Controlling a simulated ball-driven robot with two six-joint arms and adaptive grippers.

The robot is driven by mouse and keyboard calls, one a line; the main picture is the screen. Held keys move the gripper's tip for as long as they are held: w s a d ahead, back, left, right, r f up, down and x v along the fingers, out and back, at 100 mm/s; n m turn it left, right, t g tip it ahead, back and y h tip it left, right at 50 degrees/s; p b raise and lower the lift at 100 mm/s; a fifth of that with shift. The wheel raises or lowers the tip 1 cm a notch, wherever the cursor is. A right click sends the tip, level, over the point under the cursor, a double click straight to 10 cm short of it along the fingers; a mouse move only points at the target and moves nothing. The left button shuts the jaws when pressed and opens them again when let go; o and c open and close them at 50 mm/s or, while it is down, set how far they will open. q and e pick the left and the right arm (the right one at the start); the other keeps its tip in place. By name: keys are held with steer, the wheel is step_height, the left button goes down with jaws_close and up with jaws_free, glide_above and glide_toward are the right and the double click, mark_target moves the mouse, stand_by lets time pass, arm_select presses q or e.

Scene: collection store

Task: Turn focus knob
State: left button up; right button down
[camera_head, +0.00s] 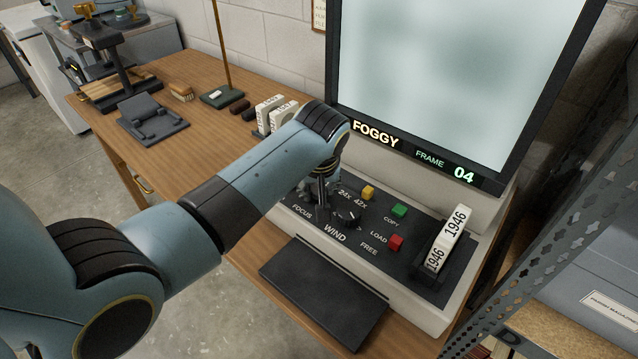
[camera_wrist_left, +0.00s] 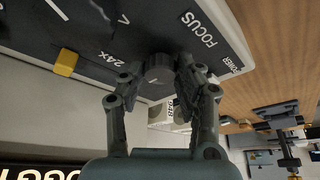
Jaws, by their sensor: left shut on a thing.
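The focus knob (camera_wrist_left: 157,76) is a dark round knob beside the FOCUS label on the reader's black control panel (camera_head: 374,245). In the left wrist view my left gripper (camera_wrist_left: 158,82) is shut on it, one finger on each side. In the head view my left gripper (camera_head: 320,188) reaches down at the panel's left end, and my arm and gripper mostly hide the knob. The large screen (camera_head: 450,70) is pale and blurred, and the strip under it reads FOGGY, FRAME 04. My right gripper is not in view.
Right of the gripper are another dark knob (camera_head: 346,214), a yellow button (camera_head: 368,192), a green button (camera_head: 399,210) and a red button (camera_head: 396,242). A white box marked 1946 (camera_head: 447,238) stands at the panel's right. A metal shelf post (camera_head: 560,200) rises at the right.

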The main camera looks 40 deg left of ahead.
arm_select(q)
steer(key=m+p, duration=0.3)
steer(key=shift+s+a+r+h, duration=0.1)
steer(key=shift+a+r+h, duration=0.1)
steer(key=shift+h, duration=0.2)
steer(key=shift+m+t+h+p, duration=0.3)
steer(key=shift+m+h+p, duration=0.1)
steer(key=shift+m+p, duration=0.45)
steer(key=shift+f+m+h+p, duration=0.1)
steer(key=shift+m+h+p, duration=0.4)
steer(key=shift+m, duration=0.75)
steer(key=shift+a+f+m+h, duration=0.1)
steer(key=shift+m+h, duration=0.4)
steer(key=shift+m, duration=0.9)
steer(key=o, duration=1.1)
steer(key=shift+o, duration=0.2)
